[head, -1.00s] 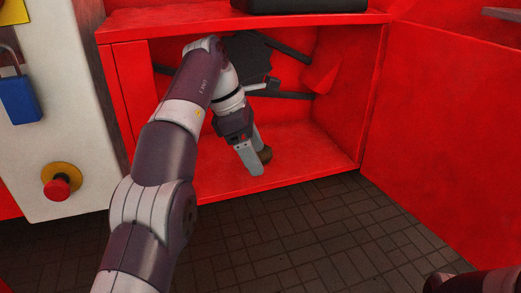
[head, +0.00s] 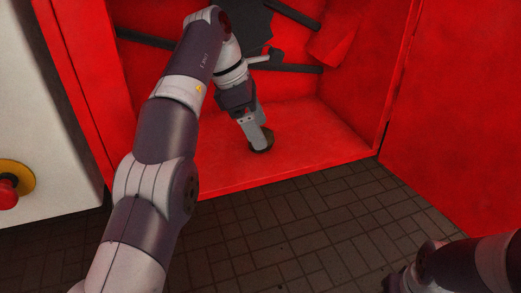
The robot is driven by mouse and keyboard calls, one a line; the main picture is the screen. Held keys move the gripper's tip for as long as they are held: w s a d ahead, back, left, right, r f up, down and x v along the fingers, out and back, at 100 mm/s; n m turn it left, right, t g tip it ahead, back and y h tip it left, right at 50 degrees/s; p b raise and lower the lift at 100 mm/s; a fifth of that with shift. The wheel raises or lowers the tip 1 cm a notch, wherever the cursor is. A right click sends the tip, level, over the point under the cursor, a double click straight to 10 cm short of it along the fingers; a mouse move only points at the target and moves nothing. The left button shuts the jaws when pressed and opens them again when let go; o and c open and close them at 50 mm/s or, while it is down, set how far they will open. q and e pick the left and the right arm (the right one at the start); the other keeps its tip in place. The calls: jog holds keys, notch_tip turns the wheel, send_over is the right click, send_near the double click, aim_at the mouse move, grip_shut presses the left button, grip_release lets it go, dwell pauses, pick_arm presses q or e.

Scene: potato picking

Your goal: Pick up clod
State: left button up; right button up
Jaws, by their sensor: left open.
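The clod (head: 268,140) is a small dark brown lump on the red floor of the open compartment. It is partly hidden behind the fingers of my left gripper (head: 260,143). My left gripper reaches down into the compartment, with its fingertips at the clod. Its jaws are open, and I cannot tell whether they touch the clod. My right arm (head: 450,268) shows at the bottom right corner; its gripper cannot be made out.
The red compartment (head: 330,135) has side walls and a front floor edge. Dark bars and a dark panel (head: 250,25) are at its back. A red panel (head: 460,130) stands at right. A white panel with a red button (head: 8,193) is at left. The dark tiled floor (head: 300,230) is clear.

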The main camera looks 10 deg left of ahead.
pick_arm(q)
jog(key=x, duration=0.2)
jog(key=shift+f+b, duration=0.3)
jog(key=shift+f, duration=0.1)
jog(key=shift+r, duration=0.15)
pick_arm(e)
jog(key=shift+f, duration=0.95)
pick_arm(q)
jog(key=c, duration=1.1)
jog(key=shift+c, duration=0.2)
